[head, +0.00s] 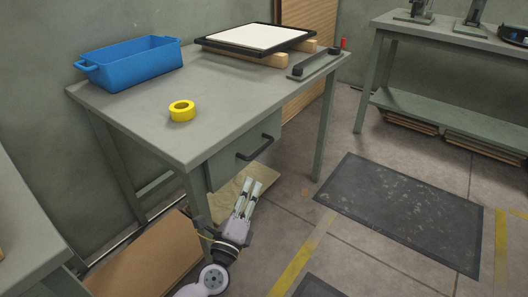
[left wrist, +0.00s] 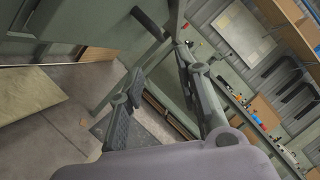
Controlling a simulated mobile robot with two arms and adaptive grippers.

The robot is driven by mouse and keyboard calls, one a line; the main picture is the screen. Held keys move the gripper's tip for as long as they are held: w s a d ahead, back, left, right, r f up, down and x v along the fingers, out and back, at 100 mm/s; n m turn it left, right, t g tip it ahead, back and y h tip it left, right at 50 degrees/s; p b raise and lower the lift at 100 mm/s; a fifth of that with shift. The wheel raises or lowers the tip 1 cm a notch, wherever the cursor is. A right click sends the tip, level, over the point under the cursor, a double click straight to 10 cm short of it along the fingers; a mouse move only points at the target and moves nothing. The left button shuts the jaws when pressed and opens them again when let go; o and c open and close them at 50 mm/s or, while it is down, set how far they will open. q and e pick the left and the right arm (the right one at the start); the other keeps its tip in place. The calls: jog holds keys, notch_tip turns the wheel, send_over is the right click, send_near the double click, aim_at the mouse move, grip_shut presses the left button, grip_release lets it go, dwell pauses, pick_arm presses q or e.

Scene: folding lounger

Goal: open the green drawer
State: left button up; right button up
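The green drawer (head: 224,170) sits under the top of the grey-green table, and its front looks flush with the table frame. Its dark bar handle (head: 255,148) runs across the front; the handle also shows at the top of the left wrist view (left wrist: 148,22). My left gripper (head: 249,184) is below the handle and apart from it, its two fingers pointing up. In the left wrist view the fingers (left wrist: 160,82) stand apart with nothing between them. My right gripper is in neither view.
On the table (head: 225,110) are a blue bin (head: 130,66), yellow tape (head: 182,110) and a framed panel (head: 256,38). A cardboard box (head: 150,257) stands on the floor by my left arm.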

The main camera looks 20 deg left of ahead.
aim_at(264, 145)
pick_arm(q)
jog(key=x, duration=1.5)
jog(key=shift+w, duration=0.35)
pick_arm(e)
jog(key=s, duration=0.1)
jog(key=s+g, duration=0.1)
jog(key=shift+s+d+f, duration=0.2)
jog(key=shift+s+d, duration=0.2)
pick_arm(q)
grip_shut()
